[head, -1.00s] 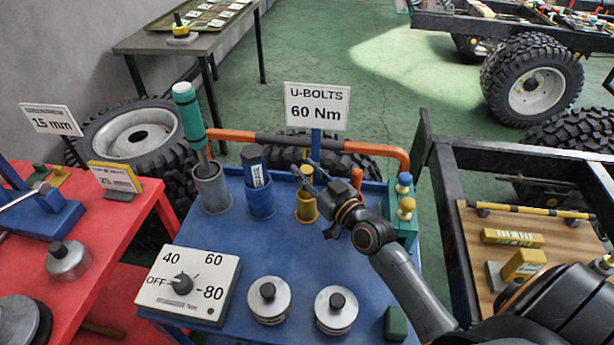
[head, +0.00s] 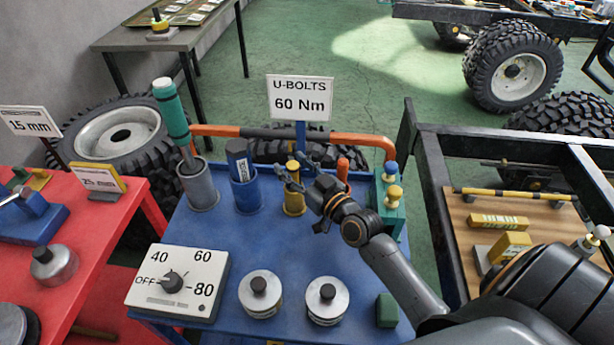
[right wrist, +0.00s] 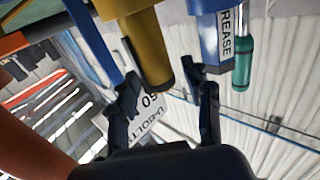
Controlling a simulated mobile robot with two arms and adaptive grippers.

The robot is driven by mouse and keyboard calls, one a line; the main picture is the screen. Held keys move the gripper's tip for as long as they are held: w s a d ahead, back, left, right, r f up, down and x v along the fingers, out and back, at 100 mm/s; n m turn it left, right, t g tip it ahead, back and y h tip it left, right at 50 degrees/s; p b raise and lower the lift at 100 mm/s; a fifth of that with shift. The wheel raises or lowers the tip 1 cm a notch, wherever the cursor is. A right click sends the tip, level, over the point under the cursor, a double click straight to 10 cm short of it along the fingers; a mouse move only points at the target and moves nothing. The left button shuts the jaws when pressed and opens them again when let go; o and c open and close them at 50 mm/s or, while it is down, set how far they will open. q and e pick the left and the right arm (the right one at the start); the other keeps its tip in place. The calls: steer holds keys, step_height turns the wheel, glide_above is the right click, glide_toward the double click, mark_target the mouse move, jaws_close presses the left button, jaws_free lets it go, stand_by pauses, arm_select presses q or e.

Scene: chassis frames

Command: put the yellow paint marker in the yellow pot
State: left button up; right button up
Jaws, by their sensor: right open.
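The yellow pot (head: 294,203) stands at the back of the blue bench, right of the blue pot. The yellow paint marker (head: 293,172) stands up inside the yellow pot. In the right wrist view, which is turned upside down, the marker (right wrist: 154,62) points down between my fingers, its dark end showing. My right gripper (head: 289,177) is open around the marker's upper part at the pot, with a gap visible beside the marker. The right gripper also shows in the right wrist view (right wrist: 160,78). Its fingers partly hide the marker in the head view. My left gripper is out of view.
A blue pot (head: 246,200) with a grease tube (head: 238,160) and a grey pot (head: 198,190) with a green-handled tool (head: 171,110) stand to the left. An orange bar (head: 355,140) and a sign (head: 300,97) rise behind. A green block with pegs (head: 390,222) stands to the right.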

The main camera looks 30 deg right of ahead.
steer(key=s+d+b, duration=0.1)
steer(key=s, duration=1)
steer(key=shift+s+d+b, duration=0.3)
steer(key=shift+b, duration=0.1)
